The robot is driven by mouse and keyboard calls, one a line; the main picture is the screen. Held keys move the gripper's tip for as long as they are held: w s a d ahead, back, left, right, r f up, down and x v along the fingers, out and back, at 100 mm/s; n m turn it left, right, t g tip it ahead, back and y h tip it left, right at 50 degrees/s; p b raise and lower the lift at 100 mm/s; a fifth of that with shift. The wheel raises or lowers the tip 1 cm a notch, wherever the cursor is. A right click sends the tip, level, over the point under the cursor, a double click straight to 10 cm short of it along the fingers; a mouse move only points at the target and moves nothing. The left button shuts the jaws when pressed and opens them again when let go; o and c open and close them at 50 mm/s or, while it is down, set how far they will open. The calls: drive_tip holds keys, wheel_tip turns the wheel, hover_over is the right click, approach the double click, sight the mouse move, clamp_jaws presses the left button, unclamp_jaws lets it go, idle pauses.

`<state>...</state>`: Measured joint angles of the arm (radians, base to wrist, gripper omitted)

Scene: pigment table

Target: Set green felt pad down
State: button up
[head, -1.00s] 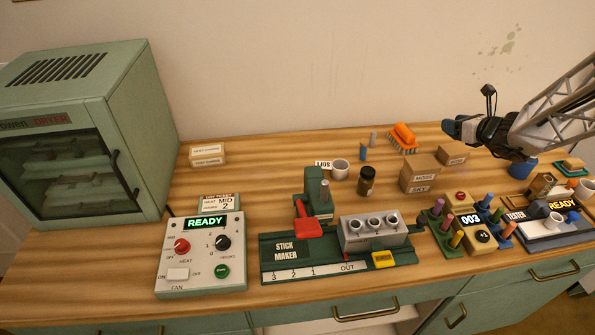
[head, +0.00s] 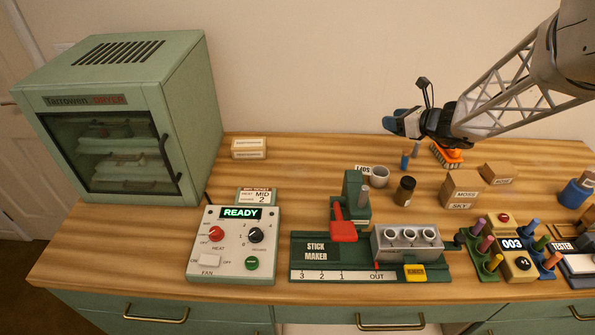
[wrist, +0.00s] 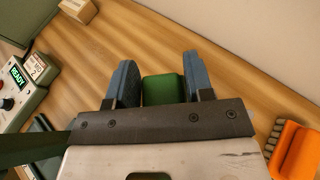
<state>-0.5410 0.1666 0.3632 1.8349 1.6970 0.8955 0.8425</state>
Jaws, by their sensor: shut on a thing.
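The green felt pad (wrist: 163,89) shows in the wrist view as a green block between the two blue fingers of my gripper (wrist: 160,63). My gripper is shut on it. In the head view my gripper (head: 394,121) is in the air above the back of the wooden bench (head: 300,165), near the wall. The pad cannot be made out in the head view.
An orange brush (head: 446,155) lies below my arm, with a blue stick (head: 405,161) to its left. A white cup (head: 379,177) and a dark jar (head: 404,189) stand in front. The green dryer (head: 125,125) stands left. Bare bench lies right of the small box (head: 249,148).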

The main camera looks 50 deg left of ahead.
drive_tip(key=s+a+n+g, duration=0.2)
drive_tip(key=s+a+g, duration=0.1)
drive_tip(key=s+a, duration=0.65)
drive_tip(key=n+g+h, duration=0.1)
drive_tip(key=n+g, duration=0.2)
hover_over(294, 170)
wheel_tip(294, 170, down, 4)
drive_tip(key=shift+f, duration=0.55)
drive_tip(key=shift+f, duration=0.1)
drive_tip(key=shift+f, duration=3.05)
drive_tip(key=shift+f, duration=0.1)
drive_tip(key=shift+f, duration=1.75)
drive_tip(key=shift+f, duration=0.15)
